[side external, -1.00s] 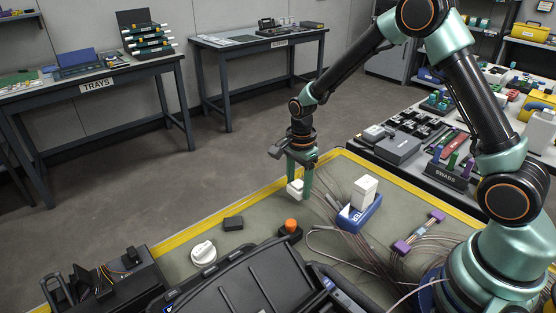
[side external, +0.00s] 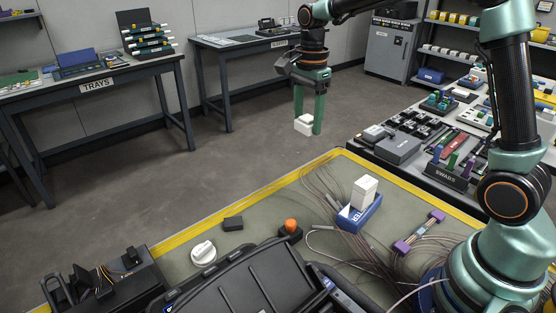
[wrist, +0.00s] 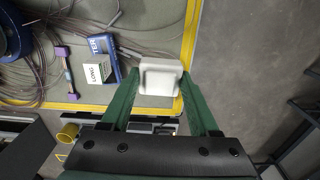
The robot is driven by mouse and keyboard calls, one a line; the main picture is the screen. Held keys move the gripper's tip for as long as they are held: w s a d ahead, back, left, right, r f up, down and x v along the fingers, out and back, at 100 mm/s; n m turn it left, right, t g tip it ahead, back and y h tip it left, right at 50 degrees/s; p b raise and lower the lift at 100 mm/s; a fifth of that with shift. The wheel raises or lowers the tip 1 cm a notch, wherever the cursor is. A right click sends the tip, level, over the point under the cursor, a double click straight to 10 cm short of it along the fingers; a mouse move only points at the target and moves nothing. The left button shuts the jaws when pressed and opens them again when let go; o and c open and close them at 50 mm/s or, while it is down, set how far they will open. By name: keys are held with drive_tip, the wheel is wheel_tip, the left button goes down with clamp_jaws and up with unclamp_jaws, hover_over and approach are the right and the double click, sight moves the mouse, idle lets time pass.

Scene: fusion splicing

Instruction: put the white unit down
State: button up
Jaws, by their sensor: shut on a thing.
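My gripper (side external: 308,118) is shut on the white unit (side external: 304,124), a small pale block. In the side external view it hangs in the air beyond the far yellow edge of the work mat, with floor behind it. In the wrist view the white unit (wrist: 160,77) sits between the two green fingers, and the yellow mat edge shows beside it. The unit's sides are partly covered by the fingers.
A blue holder (side external: 362,215) with a white box (side external: 364,192) upright in it stands on the mat (side external: 270,205) among loose cables. A purple-ended piece (side external: 420,232) lies to the right. An orange-topped knob (side external: 290,228) and a round white dial (side external: 203,252) are nearer. The mat's left part has bare room.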

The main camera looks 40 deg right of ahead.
hover_over(345, 170)
wheel_tip(345, 170, down, 20)
drive_tip(key=shift+r, duration=0.1)
idle(0.5)
drive_tip(key=o, duration=1.3)
drive_tip(key=shift+o, duration=0.2)
